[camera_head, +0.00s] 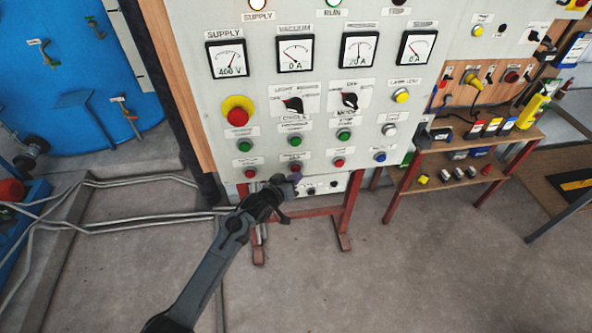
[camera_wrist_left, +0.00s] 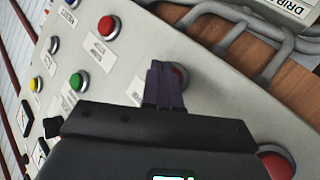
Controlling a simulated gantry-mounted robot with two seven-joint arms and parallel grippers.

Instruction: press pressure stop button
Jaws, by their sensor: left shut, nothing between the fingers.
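The grey control panel (camera_head: 208,60) has a bottom row of small buttons. Red buttons sit at left (camera_head: 250,161), second (camera_head: 295,168) and third (camera_head: 338,163), with a blue one at the right end. Labels are too blurred to tell which is pressure stop. My left gripper (camera_head: 292,179) is shut and empty, its tips just at the second red button. In the left wrist view the gripper's dark fingers (camera_wrist_left: 162,70) partly hide that red button (camera_wrist_left: 181,76). I cannot tell whether they touch it. My right gripper is not in view.
Green buttons (camera_head: 295,140) sit above the red row. A large red stop knob (camera_head: 238,116) on yellow is higher left. Pipes (camera_head: 150,180) run along the floor at left. A wooden bench (camera_head: 440,160) with red legs stands to the right.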

